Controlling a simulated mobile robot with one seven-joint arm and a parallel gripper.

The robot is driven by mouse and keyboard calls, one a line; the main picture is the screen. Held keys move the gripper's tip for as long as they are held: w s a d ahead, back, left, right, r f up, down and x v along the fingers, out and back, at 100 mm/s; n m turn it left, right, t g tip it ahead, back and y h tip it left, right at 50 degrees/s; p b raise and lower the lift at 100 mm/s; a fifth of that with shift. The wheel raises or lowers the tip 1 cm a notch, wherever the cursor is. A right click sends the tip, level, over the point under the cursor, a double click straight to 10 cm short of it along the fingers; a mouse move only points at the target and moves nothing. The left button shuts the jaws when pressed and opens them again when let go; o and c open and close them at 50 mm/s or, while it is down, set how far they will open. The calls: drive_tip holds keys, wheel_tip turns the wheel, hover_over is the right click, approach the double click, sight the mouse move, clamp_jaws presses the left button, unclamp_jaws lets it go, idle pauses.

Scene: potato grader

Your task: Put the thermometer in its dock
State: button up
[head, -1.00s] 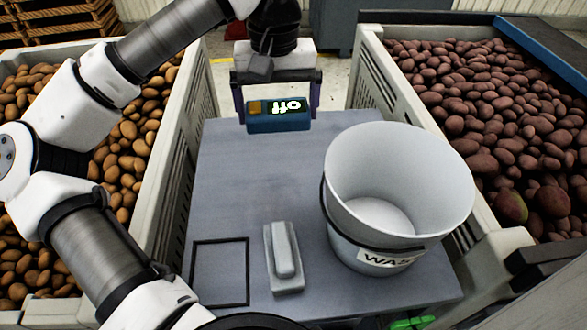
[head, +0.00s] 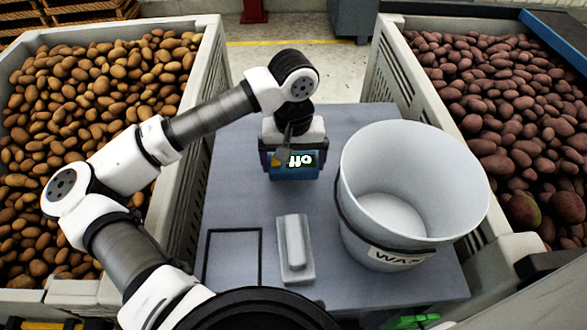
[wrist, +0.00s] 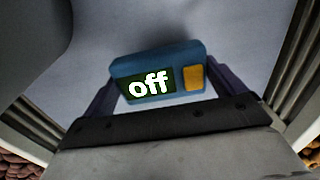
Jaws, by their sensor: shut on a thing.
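The thermometer, a blue block (head: 292,173) with a dark display reading "off" and a yellow button, is between the fingers of my gripper (head: 294,162). My gripper is shut on it, above the rear part of the grey table. In the wrist view the thermometer (wrist: 158,75) sits across both fingers, display facing the camera. A light grey piece (head: 295,250) with a flat base and raised middle, perhaps the dock, is on the table nearer to me. It is apart from the gripper. A black rectangular outline (head: 235,229) is left of it.
A white bucket (head: 415,190), its label partly reading "WAS", stands on the table (head: 240,190) right of my gripper. Potato crates flank the table, left (head: 205,110) and right (head: 410,75). The table between gripper and grey piece is clear.

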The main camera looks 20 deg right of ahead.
sight(294, 173)
wheel_tip(294, 173, down, 4)
drive_tip(key=shift+f+p, duration=0.1)
drive_tip(key=shift+p, duration=0.2)
drive_tip(key=shift+f+b, duration=0.2)
drive_tip(key=shift+b, duration=0.15)
drive_tip(key=o, duration=0.7)
drive_tip(key=shift+r, duration=0.1)
drive_tip(key=shift+r, duration=0.1)
